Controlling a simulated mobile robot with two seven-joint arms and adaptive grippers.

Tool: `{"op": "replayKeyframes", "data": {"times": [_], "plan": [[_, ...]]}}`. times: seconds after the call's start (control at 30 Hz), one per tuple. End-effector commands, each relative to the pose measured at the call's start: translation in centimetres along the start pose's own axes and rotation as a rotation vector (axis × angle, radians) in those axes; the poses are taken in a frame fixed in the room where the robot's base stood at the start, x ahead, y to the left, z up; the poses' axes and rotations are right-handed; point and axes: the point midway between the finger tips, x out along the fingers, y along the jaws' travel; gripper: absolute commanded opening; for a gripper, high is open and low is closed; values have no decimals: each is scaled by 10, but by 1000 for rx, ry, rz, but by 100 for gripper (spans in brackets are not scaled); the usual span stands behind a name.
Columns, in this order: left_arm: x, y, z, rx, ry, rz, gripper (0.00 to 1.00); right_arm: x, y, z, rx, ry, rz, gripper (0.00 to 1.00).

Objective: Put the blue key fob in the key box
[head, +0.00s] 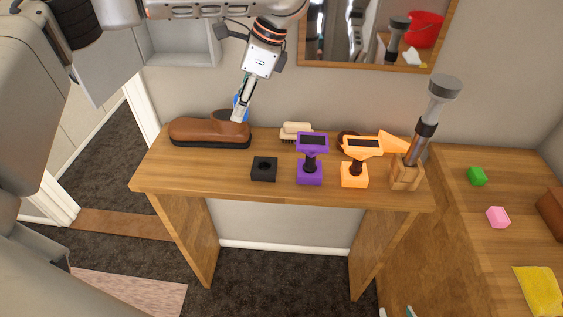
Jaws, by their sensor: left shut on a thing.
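My left gripper (237,118) reaches down from the top over the back left of the wooden table. It is shut on a small blue thing, the blue key fob (241,101), which is mostly hidden by the fingers. The fingertips are just in front of a dark round bowl (220,115), behind the brown brush; I cannot tell whether they touch it. A pale grey open box (183,48) is on the wall at the upper left, partly covered by my arm; it may be the key box. My right gripper is not in view.
The table (225,181) carries a brown shoe brush (208,133), a black block with a hole (264,168), a purple stand (310,172), an orange stand (355,174) and a tall grey-headed tool in a wooden block (405,173). A mirror (303,40) hangs behind.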

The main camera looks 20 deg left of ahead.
Motion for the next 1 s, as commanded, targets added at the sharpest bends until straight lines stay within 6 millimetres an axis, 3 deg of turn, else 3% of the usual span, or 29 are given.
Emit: {"op": "replayKeyframes", "data": {"times": [0.2,0.43,0.67,1.0], "plan": [[-22,-27,9,303,3,-130,6,6,-9,3,-2,10,-14,40],[-28,-36,11,428,2,-178,6,7,-9,1,-3,19,-15,40],[18,-36,-8,437,3,-175,6,15,-10,15,-4,16,-15,40],[93,-35,-40,435,4,-176,6,30,-17,55,-1,-17,-21,40]]}}
